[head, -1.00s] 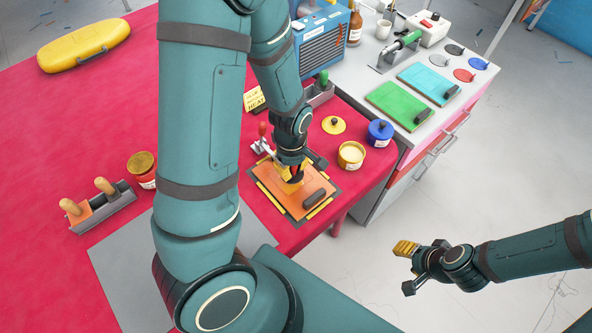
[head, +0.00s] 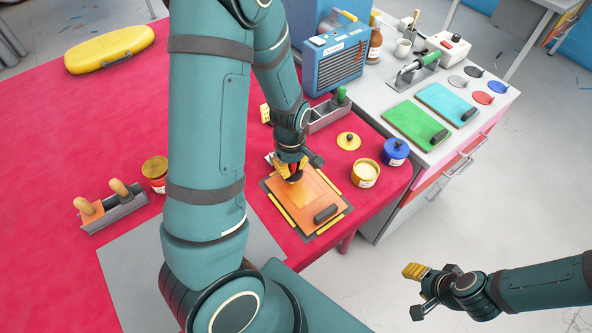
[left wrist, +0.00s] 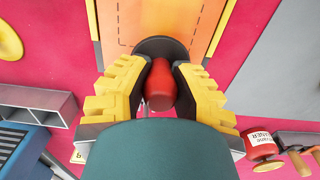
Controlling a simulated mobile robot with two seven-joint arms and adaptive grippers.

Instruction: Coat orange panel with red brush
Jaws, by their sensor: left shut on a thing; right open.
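The orange panel (head: 319,196) lies flat on the red table, with a black block (head: 326,213) near its front edge and yellow strips along its sides. My left gripper (head: 290,170) is over the panel's far left end. It is shut on the red brush, whose red handle (left wrist: 160,85) sits between the yellow fingers in the left wrist view. The brush's dark round base is over the panel's end; its bristles and any contact are hidden. The orange panel (left wrist: 170,22) there shows a dashed outline. My right gripper (head: 418,291) is open and empty, beyond the table's right side.
A yellow lid (head: 348,141) lies behind. A grey holder (head: 328,115), a blue heater (head: 335,58) and a wooden-handled tool rack (head: 112,212) stand around.

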